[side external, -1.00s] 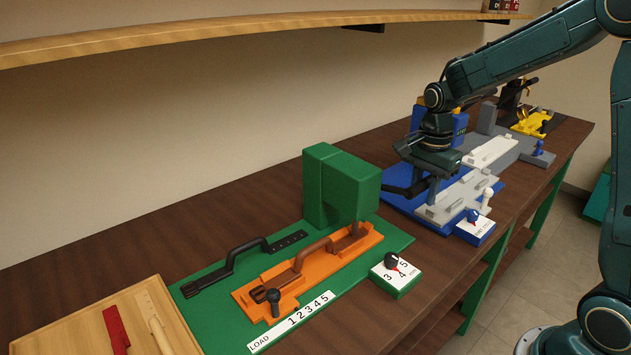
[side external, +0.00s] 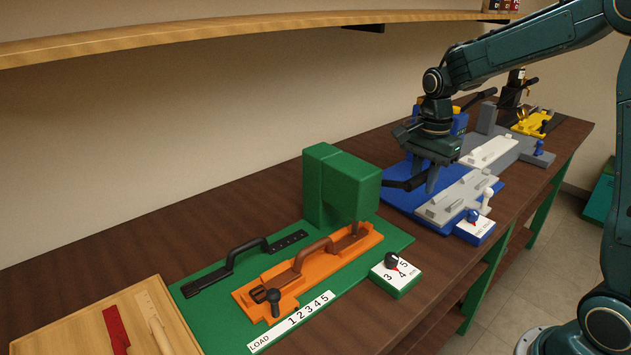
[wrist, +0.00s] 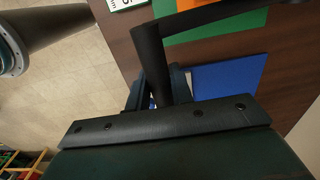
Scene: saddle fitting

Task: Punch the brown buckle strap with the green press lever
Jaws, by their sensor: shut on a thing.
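The green press (side external: 345,185) stands at the back of a green base. Its black lever (side external: 400,184) reaches out to the right from the press; it also shows in the wrist view (wrist: 152,55). My gripper (side external: 432,178) is shut on the outer end of the lever, to the right of the press. The brown buckle strap (side external: 312,250) lies in an orange holder (side external: 345,257) and arches up in its middle. Its far end runs in toward the press.
A black strap (side external: 235,262) lies on the green base behind the holder. A dial box (side external: 396,275) stands at the right, and a numbered strip (side external: 290,323) lies in front. A blue station (side external: 405,195) is under my gripper. A wooden tray (side external: 185,320) holds tools at left.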

